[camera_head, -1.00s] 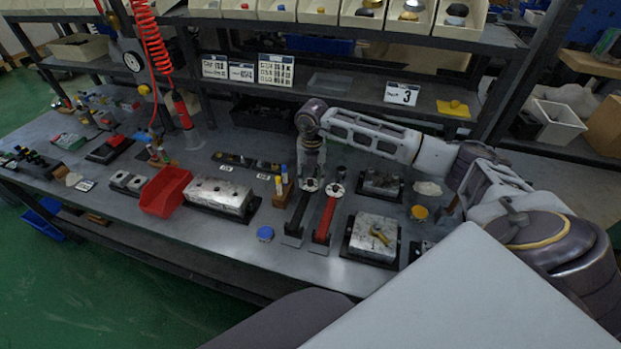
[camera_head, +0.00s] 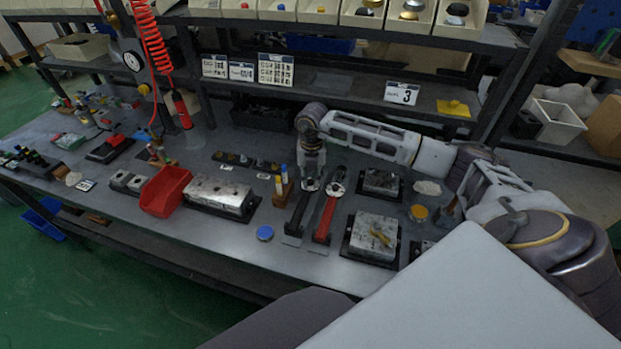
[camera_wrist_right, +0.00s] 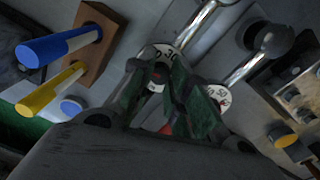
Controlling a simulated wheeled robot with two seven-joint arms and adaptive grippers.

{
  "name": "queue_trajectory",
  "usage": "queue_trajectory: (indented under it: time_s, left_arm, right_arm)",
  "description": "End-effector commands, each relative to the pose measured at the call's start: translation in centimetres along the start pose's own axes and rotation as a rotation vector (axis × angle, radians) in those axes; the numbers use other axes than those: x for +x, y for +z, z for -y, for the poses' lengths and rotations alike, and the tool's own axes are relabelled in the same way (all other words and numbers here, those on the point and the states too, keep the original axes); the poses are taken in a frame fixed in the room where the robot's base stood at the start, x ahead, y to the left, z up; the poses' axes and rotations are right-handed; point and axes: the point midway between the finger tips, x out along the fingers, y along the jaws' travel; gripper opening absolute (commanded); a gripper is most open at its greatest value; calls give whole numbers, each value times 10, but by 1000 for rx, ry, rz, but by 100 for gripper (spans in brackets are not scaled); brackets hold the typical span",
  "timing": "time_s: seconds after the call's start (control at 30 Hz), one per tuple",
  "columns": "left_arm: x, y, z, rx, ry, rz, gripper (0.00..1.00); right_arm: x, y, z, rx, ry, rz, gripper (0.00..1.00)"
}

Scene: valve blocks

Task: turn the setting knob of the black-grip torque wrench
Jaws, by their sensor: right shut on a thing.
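The black-grip torque wrench (camera_head: 297,214) lies on the bench, grip towards the front edge, left of a red-grip wrench (camera_head: 326,216). My right gripper (camera_head: 310,184) points down at the far, dial end of the black-grip wrench. In the right wrist view, its green-padded fingers (camera_wrist_right: 160,78) are closed at the white numbered dial (camera_wrist_right: 166,56) nearer the pen block. They are shut on the setting knob, which they mostly hide. The other wrench's dial (camera_wrist_right: 218,97) shows beside the fingers. My left gripper is not in view.
A wooden block with blue and yellow pens (camera_head: 282,184) stands close left of the gripper. Valve blocks on black plates (camera_head: 373,240) sit to the right. A blue cap (camera_head: 265,233) lies in front, and a red bin (camera_head: 165,190) stands farther left.

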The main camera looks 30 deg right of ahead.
Motion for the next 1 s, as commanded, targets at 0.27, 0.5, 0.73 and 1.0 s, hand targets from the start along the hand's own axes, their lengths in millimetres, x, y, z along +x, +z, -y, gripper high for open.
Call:
queue_trajectory:
  time_s: [0.27,0.5,0.73,1.0]
  left_arm:
    - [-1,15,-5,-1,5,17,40]
    - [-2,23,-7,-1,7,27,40]
    - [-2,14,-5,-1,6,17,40]
    - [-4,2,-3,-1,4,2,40]
  right_arm:
    - [0,0,0,49,0,1,0]
    - [0,0,0,164,0,3,0]
    - [0,0,0,323,1,7,0]
    - [0,0,-1,511,1,10,0]
